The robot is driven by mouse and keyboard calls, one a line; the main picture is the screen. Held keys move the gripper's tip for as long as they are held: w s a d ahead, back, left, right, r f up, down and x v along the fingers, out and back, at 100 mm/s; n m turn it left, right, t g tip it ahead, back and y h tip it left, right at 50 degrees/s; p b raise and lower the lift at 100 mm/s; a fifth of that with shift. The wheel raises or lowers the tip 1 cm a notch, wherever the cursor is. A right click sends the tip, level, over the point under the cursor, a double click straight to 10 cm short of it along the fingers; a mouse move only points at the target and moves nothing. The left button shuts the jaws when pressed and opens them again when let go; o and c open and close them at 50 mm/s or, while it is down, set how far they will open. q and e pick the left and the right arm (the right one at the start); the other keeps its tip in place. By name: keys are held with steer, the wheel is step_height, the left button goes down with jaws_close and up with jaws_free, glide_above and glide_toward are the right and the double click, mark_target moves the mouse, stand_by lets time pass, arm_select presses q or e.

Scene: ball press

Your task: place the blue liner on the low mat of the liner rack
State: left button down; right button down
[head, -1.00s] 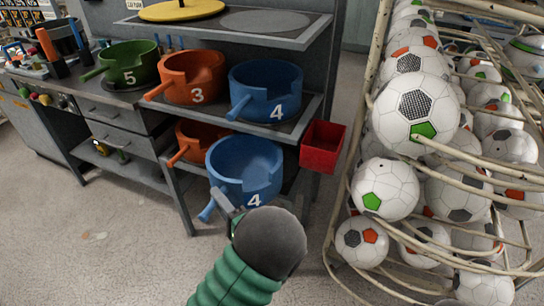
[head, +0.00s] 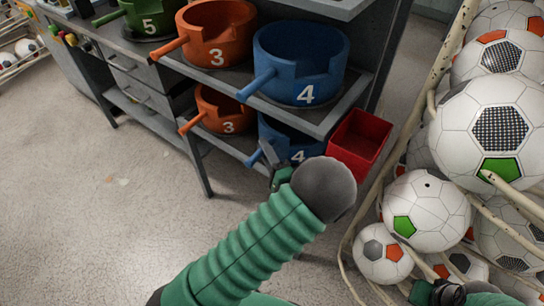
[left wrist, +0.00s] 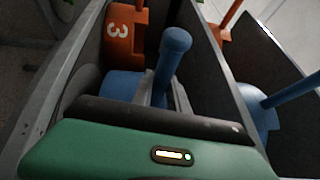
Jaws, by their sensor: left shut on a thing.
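The blue liner (head: 290,140), marked 4, is at the low tier of the grey liner rack (head: 340,118), right of the low orange liner. The upper shelf hides its top, and my left arm hides part of its lower side. My left gripper (head: 275,168) is shut on its handle, which also shows in the left wrist view (left wrist: 172,55). The low mat under it is hidden, so I cannot tell whether it touches. My right gripper (head: 438,292) shows only partly at the bottom edge; its jaws are unclear.
A second blue liner (head: 300,60) and an orange liner (head: 215,35) stand on the upper shelf. A low orange liner (head: 222,108) is at left. A red bin (head: 358,140) is close on the right, before a ball rack (head: 445,75).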

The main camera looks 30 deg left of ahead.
arm_select(q)
step_height(320, 180, down, 4)
steer(key=shift+r+b, duration=0.1)
steer(key=shift+b, duration=0.6)
steer(key=c, duration=1.3)
jaws_free()
steer(key=shift+f, duration=0.2)
